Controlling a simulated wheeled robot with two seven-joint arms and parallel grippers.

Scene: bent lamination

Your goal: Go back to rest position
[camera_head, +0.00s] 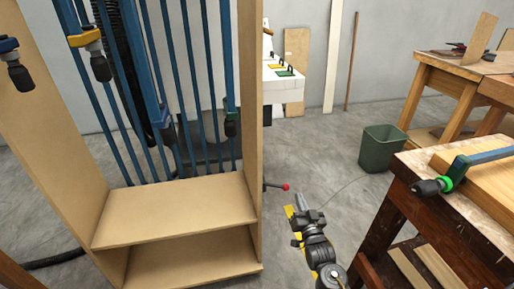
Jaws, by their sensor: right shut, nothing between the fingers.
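My right gripper (300,206) shows at the bottom centre of the head view. It is shut and empty, held in the open space between the wooden shelf frame (180,208) on the left and the workbench (400,164) on the right. The fingers point away from me, up in the picture. It appears apart from both. My left gripper is not in view.
Blue bar clamps (152,72) stand in and behind the shelf frame. A red-knobbed lever (285,187) sticks out near my right gripper. A green bin (379,148) stands on the floor. A clamp (480,160) lies on the workbench. Grey floor (325,150) is clear in the middle.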

